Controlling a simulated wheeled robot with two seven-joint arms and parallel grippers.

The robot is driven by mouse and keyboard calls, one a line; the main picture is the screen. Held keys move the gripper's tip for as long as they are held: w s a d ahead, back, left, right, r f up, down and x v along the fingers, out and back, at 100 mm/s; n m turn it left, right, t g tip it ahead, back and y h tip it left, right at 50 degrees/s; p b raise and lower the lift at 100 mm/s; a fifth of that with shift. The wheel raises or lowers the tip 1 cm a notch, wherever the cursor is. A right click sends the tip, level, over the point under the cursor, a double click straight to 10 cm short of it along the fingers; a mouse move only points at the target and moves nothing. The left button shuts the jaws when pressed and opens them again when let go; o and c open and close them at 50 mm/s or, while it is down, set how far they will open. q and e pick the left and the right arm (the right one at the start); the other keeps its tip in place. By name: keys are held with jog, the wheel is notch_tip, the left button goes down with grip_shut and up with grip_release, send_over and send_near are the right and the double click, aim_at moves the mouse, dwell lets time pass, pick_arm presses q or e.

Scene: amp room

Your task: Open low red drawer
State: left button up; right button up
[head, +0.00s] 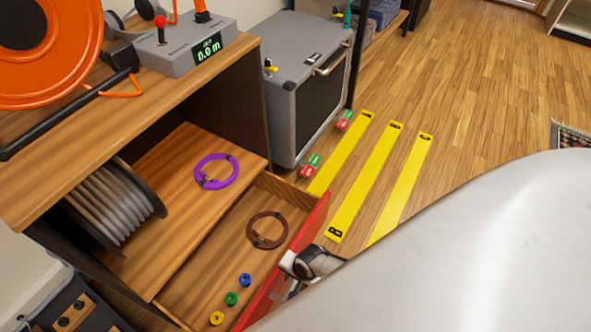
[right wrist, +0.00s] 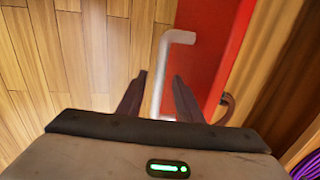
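The low drawer with the red front (head: 290,258) stands pulled out from the wooden cabinet, its inside showing in the head view. Its red front (right wrist: 212,55) and pale metal bar handle (right wrist: 172,50) show in the right wrist view. My right gripper (head: 297,266) is at the outer side of the red front in the head view. In the right wrist view my right gripper (right wrist: 158,76) has its two dark fingers apart, with the handle between them. I cannot tell whether either finger touches the handle. My left gripper is not in view.
The drawer holds a brown cable coil (head: 267,230) and blue, green and yellow small spools (head: 231,298). A purple coil (head: 216,171) lies on the shelf above. A grey amp case (head: 308,85) stands beyond the cabinet. Yellow floor strips (head: 364,183) lie on open wooden floor.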

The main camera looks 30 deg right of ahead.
jog(key=shift+r, duration=0.1)
